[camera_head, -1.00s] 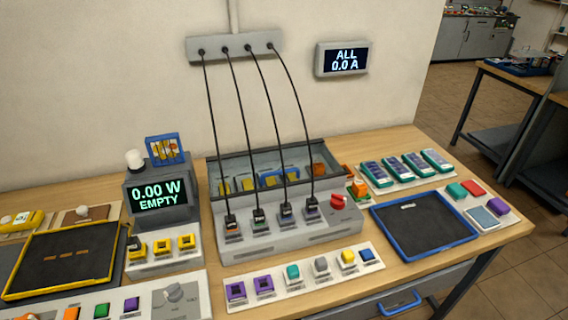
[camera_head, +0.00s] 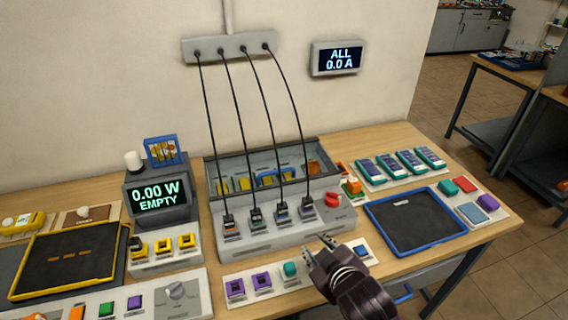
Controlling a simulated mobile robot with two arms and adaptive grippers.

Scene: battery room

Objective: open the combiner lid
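The combiner (camera_head: 300,234) is a grey box on the bench, with several black cables plugged into its front and a red knob (camera_head: 333,200) at its right end. Its rear part is a grey-framed compartment (camera_head: 300,148) with what looks like a see-through lid; a blue handle-like bar and yellow and orange parts show there. I cannot tell for sure whether the lid is shut. My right gripper (camera_head: 316,247) is in front of the combiner's right front, fingers apart and empty, covering part of the front strip. My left gripper is out of view.
A blue-rimmed tray (camera_head: 466,228) lies to the right, with green modules (camera_head: 410,163) behind it. A display reading 0.00 W EMPTY (camera_head: 158,196) stands at left. A strip of small coloured blocks (camera_head: 225,286) lies in front. The cables rise to a wall box (camera_head: 230,48).

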